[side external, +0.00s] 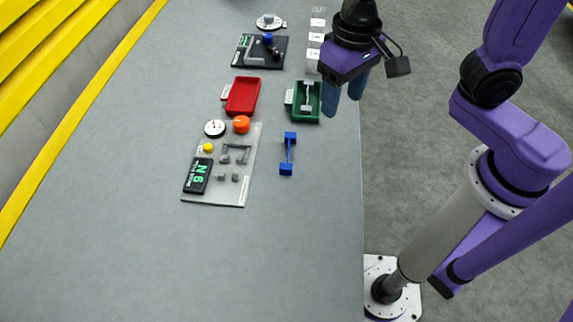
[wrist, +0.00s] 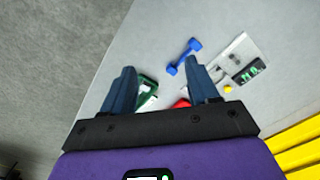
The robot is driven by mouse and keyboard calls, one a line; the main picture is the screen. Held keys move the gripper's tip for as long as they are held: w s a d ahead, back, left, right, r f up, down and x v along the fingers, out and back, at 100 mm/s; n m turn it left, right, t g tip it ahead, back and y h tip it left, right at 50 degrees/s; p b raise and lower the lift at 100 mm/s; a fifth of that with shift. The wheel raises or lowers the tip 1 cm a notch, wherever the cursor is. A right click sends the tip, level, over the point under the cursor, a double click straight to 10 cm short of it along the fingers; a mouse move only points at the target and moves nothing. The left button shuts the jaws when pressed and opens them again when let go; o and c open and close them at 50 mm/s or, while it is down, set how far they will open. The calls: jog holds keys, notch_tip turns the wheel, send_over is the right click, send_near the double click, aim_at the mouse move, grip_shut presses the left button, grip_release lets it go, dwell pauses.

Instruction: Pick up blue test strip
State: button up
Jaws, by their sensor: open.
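The blue test strip (side external: 288,154) lies on the grey table, shaped like a thin bar with a block at each end. It stands apart from the green tray and the grey panel. In the wrist view the blue strip (wrist: 184,56) shows beyond my fingertips, nearer the right finger. My gripper (side external: 344,93) is open and empty, with blue fingers, above the table's right edge beside the green tray. It also shows in the wrist view (wrist: 162,74), its fingers wide apart.
A green tray (side external: 317,104) holds a grey strip (side external: 307,96). A red tray (side external: 256,97) stands left of it. A panel (side external: 234,192) with a gauge, orange knob and display lies left of the blue strip. A black fixture (side external: 240,62) is farther back. The near table is clear.

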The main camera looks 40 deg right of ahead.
aim_at(286, 168)
jog(key=w+a+f+m, duration=0.1)
jog(key=w+a+m, duration=0.4)
jog(key=a+m, duration=0.4)
jog(key=f, duration=1.7)
jog(key=shift+d+f, duration=0.25)
jog(key=shift+f, duration=0.05)
grip_shut()
